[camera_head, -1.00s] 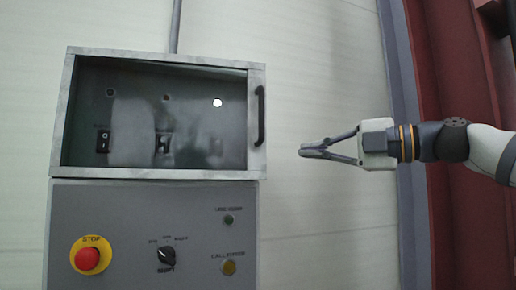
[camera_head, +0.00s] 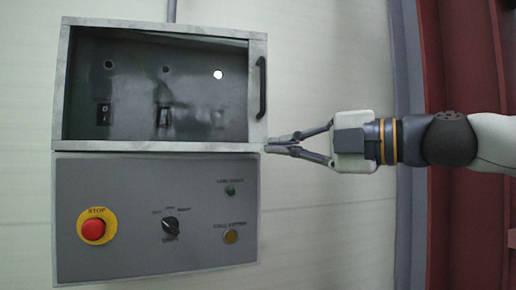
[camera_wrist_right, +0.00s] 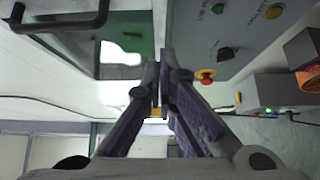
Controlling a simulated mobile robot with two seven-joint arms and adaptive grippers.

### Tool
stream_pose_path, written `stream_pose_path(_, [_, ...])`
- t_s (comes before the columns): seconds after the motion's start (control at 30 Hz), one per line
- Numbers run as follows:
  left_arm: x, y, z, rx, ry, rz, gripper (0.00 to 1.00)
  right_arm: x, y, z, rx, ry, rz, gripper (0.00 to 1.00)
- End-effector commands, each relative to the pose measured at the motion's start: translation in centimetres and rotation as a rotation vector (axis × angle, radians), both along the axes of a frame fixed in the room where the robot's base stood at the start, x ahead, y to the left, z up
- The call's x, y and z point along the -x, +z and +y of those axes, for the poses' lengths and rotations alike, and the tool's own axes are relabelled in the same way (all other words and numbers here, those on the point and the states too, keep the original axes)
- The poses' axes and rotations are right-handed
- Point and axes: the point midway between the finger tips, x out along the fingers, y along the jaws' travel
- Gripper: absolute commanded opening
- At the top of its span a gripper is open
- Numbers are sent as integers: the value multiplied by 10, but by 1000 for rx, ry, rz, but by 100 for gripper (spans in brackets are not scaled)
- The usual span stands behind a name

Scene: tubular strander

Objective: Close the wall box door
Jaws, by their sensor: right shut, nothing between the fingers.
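The wall box door (camera_head: 257,125) has a pale metal frame, a clear pane and a dark bar handle (camera_head: 262,88) on its right side. It lies across the front of the wall box, whose dark inside shows through the pane. Whether a small gap remains cannot be told. My right gripper (camera_head: 268,147) is shut and empty, with its fingertips at the frame's lower right corner, below the handle. Contact cannot be told. In the right wrist view, the shut fingers (camera_wrist_right: 160,60) are beside the door frame, with the handle (camera_wrist_right: 60,22) at upper left. My left gripper is not in view.
Below the box is a grey control panel (camera_head: 120,250) with a red stop button (camera_head: 93,230), a black rotary switch (camera_head: 169,227) and green and yellow buttons. A conduit rises above the box. The pale wall is clear to the right, before a red column (camera_head: 465,80).

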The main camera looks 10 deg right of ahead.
Motion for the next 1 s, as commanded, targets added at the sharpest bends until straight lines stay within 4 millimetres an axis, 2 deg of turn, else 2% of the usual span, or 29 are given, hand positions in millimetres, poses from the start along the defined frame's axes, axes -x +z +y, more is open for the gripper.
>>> stream_pose_path(0.2, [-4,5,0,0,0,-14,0,-28,4,36,0,0,-4,0])
stream_pose_path(0.4, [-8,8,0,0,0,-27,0,-56,5,37,-1,-1,-6,0])
stream_pose_path(0.57, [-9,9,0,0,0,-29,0,-63,4,38,-1,1,-5,0])
stream_pose_path(0.83, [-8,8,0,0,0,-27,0,-64,3,38,-1,1,-4,0])
stream_pose_path(1.0, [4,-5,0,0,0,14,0,-85,-5,39,0,1,2,0])
